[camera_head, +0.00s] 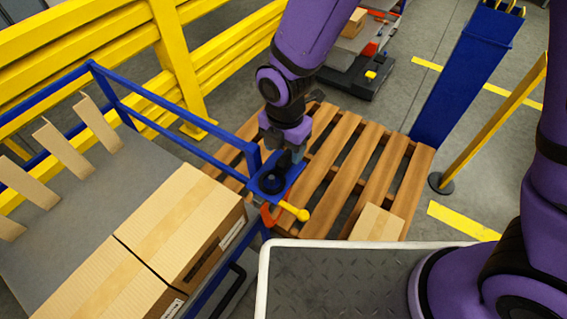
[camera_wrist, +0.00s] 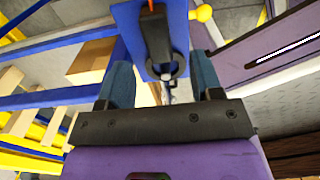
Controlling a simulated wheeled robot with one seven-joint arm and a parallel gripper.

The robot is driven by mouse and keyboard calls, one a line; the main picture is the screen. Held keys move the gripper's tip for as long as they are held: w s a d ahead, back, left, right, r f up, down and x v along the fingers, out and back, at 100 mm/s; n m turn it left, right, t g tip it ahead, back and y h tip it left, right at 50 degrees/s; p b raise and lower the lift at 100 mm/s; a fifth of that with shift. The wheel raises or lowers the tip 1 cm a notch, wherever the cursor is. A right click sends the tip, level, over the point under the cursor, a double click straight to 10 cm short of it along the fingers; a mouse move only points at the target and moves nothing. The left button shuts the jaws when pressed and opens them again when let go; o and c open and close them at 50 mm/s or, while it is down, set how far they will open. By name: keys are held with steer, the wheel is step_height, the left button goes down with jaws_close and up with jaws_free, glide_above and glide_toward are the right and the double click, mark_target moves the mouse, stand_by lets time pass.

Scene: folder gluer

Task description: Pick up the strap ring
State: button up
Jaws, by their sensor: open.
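A dark round piece (camera_head: 270,183), which looks like the strap ring, sits on a small blue plate (camera_head: 285,189) at the corner of the blue frame. In the wrist view the dark piece (camera_wrist: 157,45) shows against the blue plate (camera_wrist: 183,35), between and beyond my fingers. My gripper (camera_head: 290,157) is just above the plate, pointing down. In the wrist view its two blue-grey fingers (camera_wrist: 163,78) are apart, one on each side of the dark piece. I cannot tell whether they touch it. The gripper partly hides the piece in the head view.
A yellow-knobbed lever (camera_head: 295,211) and an orange part (camera_head: 269,216) are beside the plate. Cardboard boxes (camera_head: 180,222) lie left on the grey table. A wooden pallet (camera_head: 340,160) with a small box (camera_head: 377,223) is behind. A blue post (camera_head: 465,75) stands right.

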mark_target(283, 160)
step_height(283, 160, down, 5)
steer(key=shift+s+a+r, duration=0.1)
steer(key=shift+s+a, duration=0.05)
steer(key=c, duration=1)
steer(key=shift+c, duration=0.2)
steer(key=shift+r, duration=0.2)
